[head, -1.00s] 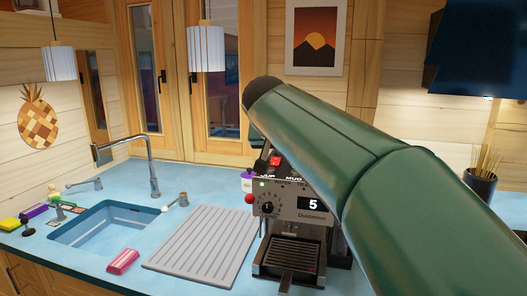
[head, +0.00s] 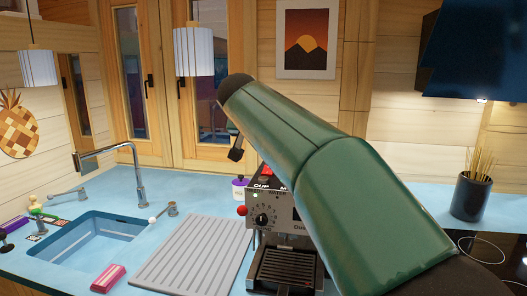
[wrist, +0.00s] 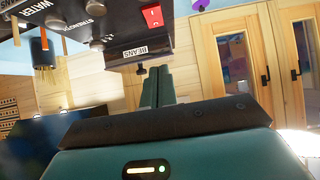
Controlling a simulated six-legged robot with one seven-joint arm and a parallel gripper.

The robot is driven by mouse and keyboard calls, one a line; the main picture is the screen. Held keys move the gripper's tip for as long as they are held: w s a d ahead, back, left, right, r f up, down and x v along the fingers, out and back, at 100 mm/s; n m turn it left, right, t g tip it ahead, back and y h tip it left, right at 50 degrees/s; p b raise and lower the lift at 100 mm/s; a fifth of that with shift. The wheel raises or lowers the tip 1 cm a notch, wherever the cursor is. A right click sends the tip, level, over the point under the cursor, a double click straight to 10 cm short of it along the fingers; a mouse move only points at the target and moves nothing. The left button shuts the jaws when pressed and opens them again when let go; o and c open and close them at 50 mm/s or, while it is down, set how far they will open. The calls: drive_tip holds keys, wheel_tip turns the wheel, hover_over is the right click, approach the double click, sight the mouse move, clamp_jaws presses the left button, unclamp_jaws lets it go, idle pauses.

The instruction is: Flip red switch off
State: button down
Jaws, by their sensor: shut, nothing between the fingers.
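The red switch (head: 267,171) shows on top of the coffee machine (head: 285,212), partly hidden by my green arm. In the wrist view the red switch (wrist: 152,16) sits on the dark machine panel (wrist: 185,38), near a BEANS label. My gripper (wrist: 157,72) is shut and empty, its two fingers together. In that view the fingertips are below the switch and appear apart from it. In the head view a dark end piece of my arm shows left of the machine top; the fingers themselves are not clear there. Whether the switch is on or off I cannot tell.
A red ball knob (head: 241,211) sticks out at the machine's left side. A grey ribbed drainboard (head: 190,255) and a sink (head: 90,240) lie left of it. A dark utensil pot (head: 470,197) stands right.

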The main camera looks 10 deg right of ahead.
hover_over(267, 171)
drive_tip(key=f, duration=0.5)
drive_tip(key=shift+s+a+f, duration=0.1)
drive_tip(key=shift+s+f, duration=0.1)
drive_tip(key=shift+f, duration=0.15)
wheel_tip(267, 171, down, 3)
drive_tip(key=shift+f, duration=0.1)
drive_tip(key=shift+w+f, duration=0.2)
drive_tip(key=shift+f, duration=0.05)
drive_tip(key=shift+s, duration=0.15)
drive_tip(key=shift+w+f+g, duration=0.25)
drive_tip(key=shift+w+g, duration=0.05)
drive_tip(key=shift+g, duration=0.2)
drive_tip(key=shift+s, duration=0.1)
